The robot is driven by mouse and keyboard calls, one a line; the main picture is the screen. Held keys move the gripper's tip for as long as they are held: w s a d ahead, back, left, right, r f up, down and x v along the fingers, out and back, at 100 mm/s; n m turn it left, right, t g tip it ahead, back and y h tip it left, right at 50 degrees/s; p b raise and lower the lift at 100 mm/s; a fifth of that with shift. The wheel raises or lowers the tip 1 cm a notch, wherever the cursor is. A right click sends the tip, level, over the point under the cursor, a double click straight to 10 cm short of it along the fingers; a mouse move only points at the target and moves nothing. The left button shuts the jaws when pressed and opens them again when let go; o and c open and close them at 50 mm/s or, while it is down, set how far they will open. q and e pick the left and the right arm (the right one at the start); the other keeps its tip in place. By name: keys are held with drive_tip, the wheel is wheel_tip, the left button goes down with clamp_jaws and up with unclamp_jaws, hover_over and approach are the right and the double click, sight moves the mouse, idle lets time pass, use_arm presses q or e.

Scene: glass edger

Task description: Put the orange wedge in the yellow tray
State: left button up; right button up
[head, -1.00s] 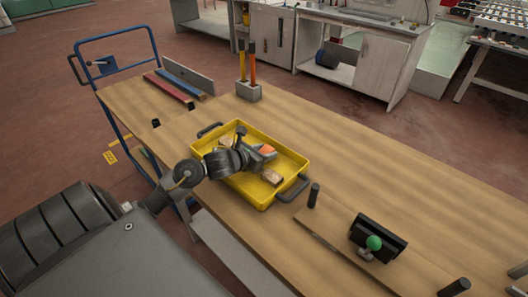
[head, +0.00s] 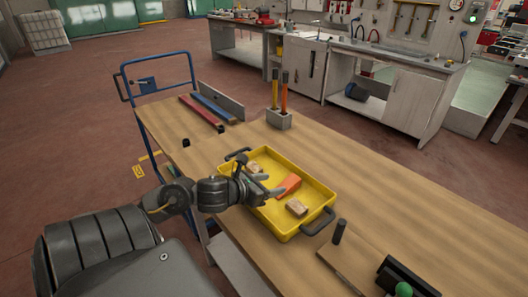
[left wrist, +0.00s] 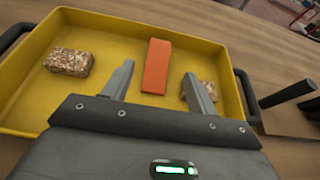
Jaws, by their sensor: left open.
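The orange wedge (head: 288,186) lies on the floor of the yellow tray (head: 262,217), between two small speckled blocks. In the left wrist view the wedge (left wrist: 157,66) lies ahead of my left gripper, in line with the gap between its fingers. My left gripper (head: 268,187) is open and empty, over the near-left side of the tray. Its two fingers also show in the left wrist view (left wrist: 157,85). My right gripper is not in view.
One speckled block (head: 297,208) is at the tray's right, the other (head: 257,167) at its far left. A dark upright peg (head: 339,232) stands right of the tray. A grey holder (head: 279,119) with two upright tools stands behind.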

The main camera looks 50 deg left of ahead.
use_arm(q)
drive_tip(key=shift+v, duration=0.8)
drive_tip(key=shift+s, duration=0.2)
drive_tip(key=shift+r, duration=0.1)
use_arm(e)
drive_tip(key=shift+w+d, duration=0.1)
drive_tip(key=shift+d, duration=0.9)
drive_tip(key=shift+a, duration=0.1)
